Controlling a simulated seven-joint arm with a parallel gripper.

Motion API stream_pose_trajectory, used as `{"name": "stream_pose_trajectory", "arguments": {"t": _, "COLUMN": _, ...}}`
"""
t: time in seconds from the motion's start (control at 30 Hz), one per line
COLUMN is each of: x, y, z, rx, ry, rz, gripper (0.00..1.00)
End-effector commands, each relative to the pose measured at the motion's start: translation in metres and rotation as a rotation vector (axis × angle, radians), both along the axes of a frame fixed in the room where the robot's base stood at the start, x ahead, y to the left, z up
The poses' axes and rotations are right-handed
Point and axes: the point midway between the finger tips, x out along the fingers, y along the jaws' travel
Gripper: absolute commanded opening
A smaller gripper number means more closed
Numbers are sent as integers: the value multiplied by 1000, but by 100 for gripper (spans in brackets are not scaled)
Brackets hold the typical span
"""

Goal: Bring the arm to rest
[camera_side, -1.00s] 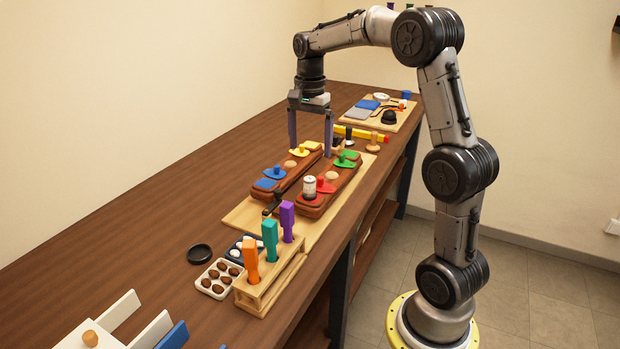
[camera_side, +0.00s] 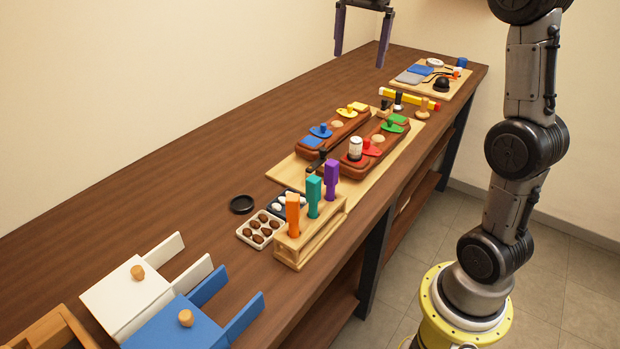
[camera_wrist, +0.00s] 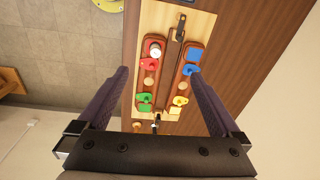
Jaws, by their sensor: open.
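My gripper (camera_side: 358,40) is open and empty, held in the air above the far part of the table. Its two dark purple fingers hang apart at the top of the side view. In the wrist view my gripper (camera_wrist: 160,88) has its fingers spread, with the saddle fitting (camera_wrist: 172,75) below and between them. The fitting, two brown padded bars on a light wooden board (camera_side: 289,168), also shows in the side view. Blue, yellow, red and green pieces and round wooden knobs sit on the bars. A small white-topped jar (camera_side: 355,148) stands on the right bar.
A wooden rack (camera_side: 310,238) holds orange, teal and purple handled tools. Beside it are a tray of brown pieces (camera_side: 262,230) and a black dish (camera_side: 242,204). White (camera_side: 130,296) and blue (camera_side: 180,326) boxes stand in front. The table's left side is bare.

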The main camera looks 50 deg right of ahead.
Motion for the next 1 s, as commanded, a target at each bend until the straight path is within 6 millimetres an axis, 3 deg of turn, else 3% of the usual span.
{"name": "stream_pose_trajectory", "arguments": {"t": 0.03, "x": -14, "y": 22, "z": 10, "rx": -9, "ry": -21, "rz": 40, "gripper": 100}}
{"name": "stream_pose_trajectory", "arguments": {"t": 0.17, "x": -51, "y": 67, "z": 17, "rx": -36, "ry": -77, "rz": 183, "gripper": 100}}
{"name": "stream_pose_trajectory", "arguments": {"t": 0.27, "x": -80, "y": 95, "z": 12, "rx": -63, "ry": -123, "rz": 328, "gripper": 100}}
{"name": "stream_pose_trajectory", "arguments": {"t": 0.4, "x": -122, "y": 125, "z": -10, "rx": -112, "ry": -191, "rz": 565, "gripper": 100}}
{"name": "stream_pose_trajectory", "arguments": {"t": 0.6, "x": -172, "y": 150, "z": -63, "rx": -203, "ry": -273, "rz": 923, "gripper": 100}}
{"name": "stream_pose_trajectory", "arguments": {"t": 0.73, "x": -193, "y": 157, "z": -103, "rx": -270, "ry": -304, "rz": 1141, "gripper": 100}}
{"name": "stream_pose_trajectory", "arguments": {"t": 0.87, "x": -198, "y": 157, "z": -135, "rx": -327, "ry": -297, "rz": 1318, "gripper": 100}}
{"name": "stream_pose_trajectory", "arguments": {"t": 1.0, "x": -190, "y": 157, "z": -135, "rx": -384, "ry": -316, "rz": 1416, "gripper": 100}}
